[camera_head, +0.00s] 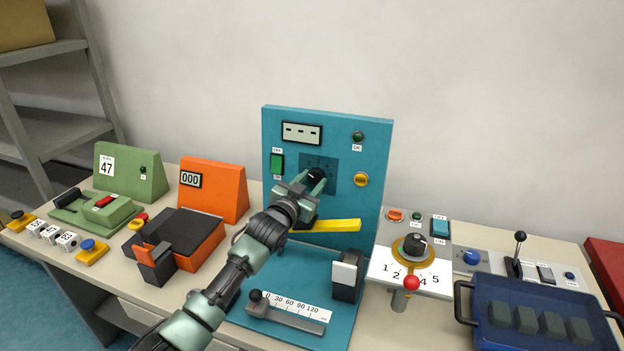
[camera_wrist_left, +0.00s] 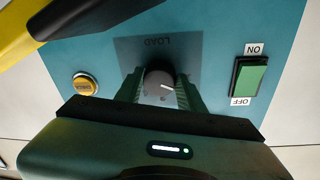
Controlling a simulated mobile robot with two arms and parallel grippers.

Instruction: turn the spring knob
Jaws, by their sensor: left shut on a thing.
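The spring knob (camera_head: 316,173) is a dark round knob on a dark square plate in the upright teal panel (camera_head: 285,116). In the left wrist view the knob (camera_wrist_left: 159,88) shows a grey face with a short white line, and LOAD is printed on the plate above it, upside down. My left gripper (camera_head: 309,184) reaches up to the panel and is shut on the knob. In the left wrist view its two fingers (camera_wrist_left: 159,92) stand on either side of the knob. My right gripper is not in view.
A yellow bar (camera_head: 330,226) sticks out to the right just below my left gripper. A green ON/OFF switch (camera_head: 277,163) and a yellow button (camera_head: 361,179) flank the knob. A white-topped block (camera_head: 345,273) and a lever (camera_head: 290,312) with a scale are on the teal base.

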